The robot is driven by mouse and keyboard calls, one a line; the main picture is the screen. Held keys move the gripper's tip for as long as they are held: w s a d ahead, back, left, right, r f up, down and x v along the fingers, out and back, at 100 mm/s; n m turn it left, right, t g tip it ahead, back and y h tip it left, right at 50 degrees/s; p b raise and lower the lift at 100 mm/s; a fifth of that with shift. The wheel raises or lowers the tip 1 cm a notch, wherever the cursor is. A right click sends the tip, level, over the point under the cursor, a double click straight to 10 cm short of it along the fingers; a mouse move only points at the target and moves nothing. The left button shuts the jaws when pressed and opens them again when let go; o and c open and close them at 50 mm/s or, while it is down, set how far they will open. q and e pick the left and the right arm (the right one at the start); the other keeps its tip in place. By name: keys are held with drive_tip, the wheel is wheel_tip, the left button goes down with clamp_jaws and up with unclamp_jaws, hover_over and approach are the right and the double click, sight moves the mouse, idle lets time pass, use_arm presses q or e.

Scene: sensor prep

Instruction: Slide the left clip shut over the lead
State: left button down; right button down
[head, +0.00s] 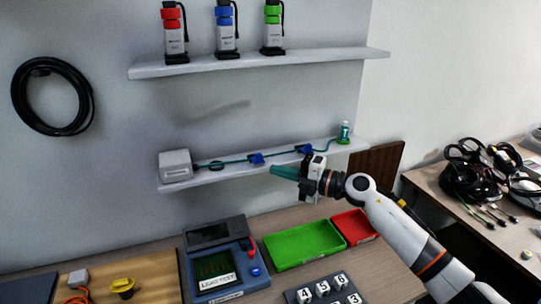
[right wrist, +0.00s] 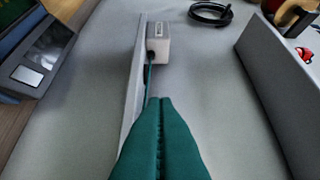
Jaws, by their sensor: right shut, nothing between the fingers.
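The green lead (head: 236,161) runs along the lower shelf from a white box (head: 175,165) to a small bottle-like sensor (head: 345,131) at the right end. The left clip (head: 256,158) is blue and sits on the lead. A second blue clip (head: 304,149) sits farther right. Whether either clip is shut is too small to tell. My right gripper (head: 271,170) is shut and empty, its green fingertips just right of and below the left clip. In the right wrist view the shut fingers (right wrist: 154,106) point along the lead (right wrist: 149,80) toward the white box (right wrist: 158,43); no clip shows there. My left gripper is out of view.
The lower shelf (head: 205,183) has a dark ring (head: 217,166) near the box. An upper shelf (head: 200,67) holds red, blue and green devices. Below are a tester (head: 215,262), a green tray (head: 300,245) and a red tray (head: 355,227). A black cable coil (head: 52,97) hangs left.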

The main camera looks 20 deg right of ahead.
sight(258, 157)
drive_tip(key=w, duration=0.2)
drive_tip(key=w+a+p, duration=0.1)
drive_tip(key=w, duration=0.2)
drive_tip(key=shift+a, duration=0.1)
